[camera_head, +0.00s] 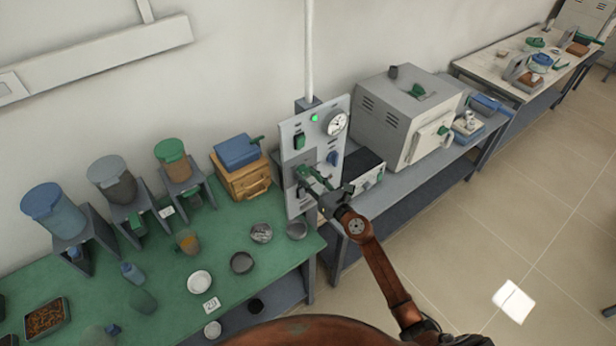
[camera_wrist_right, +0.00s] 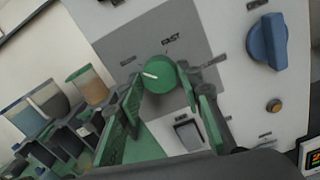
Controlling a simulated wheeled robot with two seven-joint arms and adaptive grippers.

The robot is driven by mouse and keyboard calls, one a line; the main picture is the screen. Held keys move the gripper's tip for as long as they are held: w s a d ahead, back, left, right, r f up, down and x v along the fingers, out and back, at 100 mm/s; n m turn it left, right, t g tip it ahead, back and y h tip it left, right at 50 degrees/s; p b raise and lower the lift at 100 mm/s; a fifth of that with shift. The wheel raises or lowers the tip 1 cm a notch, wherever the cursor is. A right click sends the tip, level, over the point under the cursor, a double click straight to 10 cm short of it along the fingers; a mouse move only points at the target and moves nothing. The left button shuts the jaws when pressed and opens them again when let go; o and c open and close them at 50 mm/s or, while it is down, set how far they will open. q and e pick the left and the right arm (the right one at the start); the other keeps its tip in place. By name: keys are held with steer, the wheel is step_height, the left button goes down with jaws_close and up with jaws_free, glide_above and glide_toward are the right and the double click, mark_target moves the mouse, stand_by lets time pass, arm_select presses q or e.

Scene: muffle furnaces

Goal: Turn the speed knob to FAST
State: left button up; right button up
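The speed knob (camera_wrist_right: 160,92) is round and green with a white pointer line, on a grey patch of the upright control panel (camera_head: 300,134). The FAST label (camera_wrist_right: 172,40) is above it. The pointer is turned toward the left, not at FAST. My right gripper (camera_wrist_right: 162,88) has its green fingers on both sides of the knob, seemingly touching it. In the head view my right gripper (camera_head: 312,178) reaches the panel's lower half and hides most of the knob. My left gripper is not in view.
A blue knob (camera_wrist_right: 268,41), an orange button (camera_wrist_right: 274,105) and a rocker switch (camera_wrist_right: 188,130) are near the gripper. A gauge (camera_head: 336,123) tops the panel. The green table (camera_head: 180,290) holds jars and dishes; a furnace (camera_head: 400,115) stands to the right.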

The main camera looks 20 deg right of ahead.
steer(key=c, duration=0.7)
steer(key=shift+o, duration=0.2)
steer(key=shift+m, duration=0.3)
steer(key=m+p, duration=0.1)
steer(key=m, duration=0.1)
steer(key=shift+m+p, duration=0.3)
steer(key=shift+p, duration=0.1)
steer(key=m+p, duration=0.2)
steer(key=m, duration=0.2)
steer(key=m+p, duration=0.2)
steer(key=m, duration=0.3)
steer(key=shift+m, duration=0.4)
steer(key=m+p, duration=0.1)
steer(key=m, duration=0.3)
steer(key=shift+m+p, duration=0.35)
steer(key=shift+m, duration=0.05)
